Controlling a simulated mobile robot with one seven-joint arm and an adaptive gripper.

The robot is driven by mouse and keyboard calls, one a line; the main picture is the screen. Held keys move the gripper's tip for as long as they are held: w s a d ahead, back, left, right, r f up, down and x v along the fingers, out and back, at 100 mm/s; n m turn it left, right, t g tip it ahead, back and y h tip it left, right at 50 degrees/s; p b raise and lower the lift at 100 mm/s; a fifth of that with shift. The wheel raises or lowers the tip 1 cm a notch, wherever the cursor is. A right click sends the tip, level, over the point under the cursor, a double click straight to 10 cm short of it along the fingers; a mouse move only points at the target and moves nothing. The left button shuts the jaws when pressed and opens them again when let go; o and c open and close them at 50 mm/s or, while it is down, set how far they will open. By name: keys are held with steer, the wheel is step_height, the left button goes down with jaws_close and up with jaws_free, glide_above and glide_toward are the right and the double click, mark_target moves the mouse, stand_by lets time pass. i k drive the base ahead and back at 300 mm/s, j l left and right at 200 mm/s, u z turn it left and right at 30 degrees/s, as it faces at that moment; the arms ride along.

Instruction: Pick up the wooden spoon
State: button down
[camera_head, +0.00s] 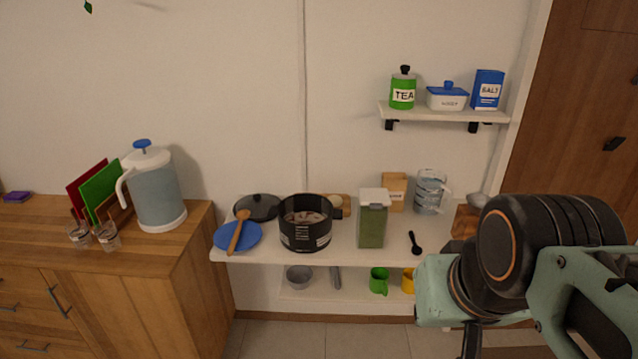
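The wooden spoon (238,231) lies on a blue plate (252,240) at the left end of the white shelf. Its rounded bowl points to the back and its handle points toward the front edge. My arm fills the lower right of the head view, well to the right of the spoon. My gripper's fingers cannot be made out, so whether they are open or shut does not show.
A black pot (305,237) stands just right of the plate, with a dark lid (262,207) behind it. A green-filled container (372,220) and a black measuring spoon (415,243) are further right. A wooden cabinet (192,268) rises at the shelf's left.

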mark_target(243, 214)
steer(key=i+j+z, duration=0.1)
steer(key=i+j, duration=0.5)
steer(key=j, duration=0.2)
steer(key=i+j+z, duration=0.15)
steer(key=i+j, duration=0.15)
steer(key=j, duration=0.15)
steer(key=i+j, duration=0.25)
steer(key=j, duration=0.2)
steer(key=i+j, duration=0.1)
steer(key=j, duration=0.2)
steer(key=i+z, duration=0.2)
steer(key=k+l, duration=0.05)
steer(key=k, duration=0.05)
